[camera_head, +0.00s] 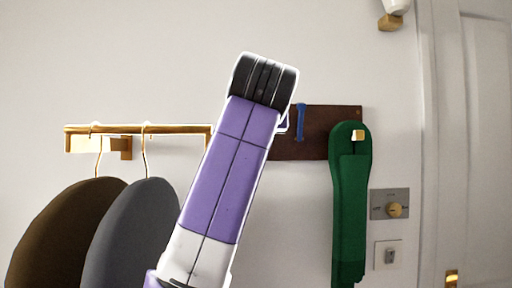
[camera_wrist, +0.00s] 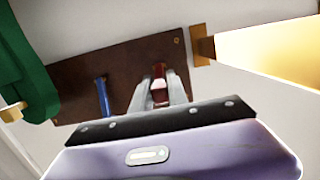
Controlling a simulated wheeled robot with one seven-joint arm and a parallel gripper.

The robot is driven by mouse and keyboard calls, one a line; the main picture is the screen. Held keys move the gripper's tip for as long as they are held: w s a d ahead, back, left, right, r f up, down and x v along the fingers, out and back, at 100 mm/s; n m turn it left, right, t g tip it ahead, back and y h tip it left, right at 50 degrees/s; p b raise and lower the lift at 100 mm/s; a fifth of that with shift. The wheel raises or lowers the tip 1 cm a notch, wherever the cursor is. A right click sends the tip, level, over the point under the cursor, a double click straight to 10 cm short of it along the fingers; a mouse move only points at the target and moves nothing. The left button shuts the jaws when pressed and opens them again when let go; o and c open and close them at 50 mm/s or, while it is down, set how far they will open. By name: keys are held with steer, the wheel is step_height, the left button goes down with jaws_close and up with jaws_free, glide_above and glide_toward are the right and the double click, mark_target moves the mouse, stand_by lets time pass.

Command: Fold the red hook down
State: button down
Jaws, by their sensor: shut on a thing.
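The red hook (camera_wrist: 158,84) is on the dark brown wall board (camera_wrist: 72,82) in the wrist view. My gripper (camera_wrist: 160,82) has a finger on each side of it and is shut on it. The fingers partly cover the hook, so its exact angle is hard to tell. In the head view the board (camera_head: 347,113) is on the wall behind my arm, and the red hook and my fingertips are hidden by the arm. A blue hook (camera_wrist: 103,97) is left of the red hook in the wrist view; it also shows in the head view (camera_head: 300,122).
A green hanging thing (camera_head: 350,200) hangs at the board's right end in the head view. Left of my arm, a brass rail (camera_head: 170,130) holds a brown item (camera_head: 60,230) and a grey item (camera_head: 130,230) on hangers. A wall switch plate (camera_head: 380,204) and door (camera_head: 485,130) are at right.

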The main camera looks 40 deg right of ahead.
steer(key=shift+s+a+f+t+h+b, duration=0.1)
steer(key=shift+f+t+h+b, duration=0.55)
steer(key=shift+b, duration=0.75)
steer(key=shift+f+t, duration=0.1)
steer(key=shift+t, duration=0.15)
steer(key=c, duration=1.3)
jaws_free()
steer(key=b+v, duration=0.1)
steer(key=v, duration=0.6)
steer(key=shift+s+a, duration=0.2)
steer(key=shift+s, duration=0.15)
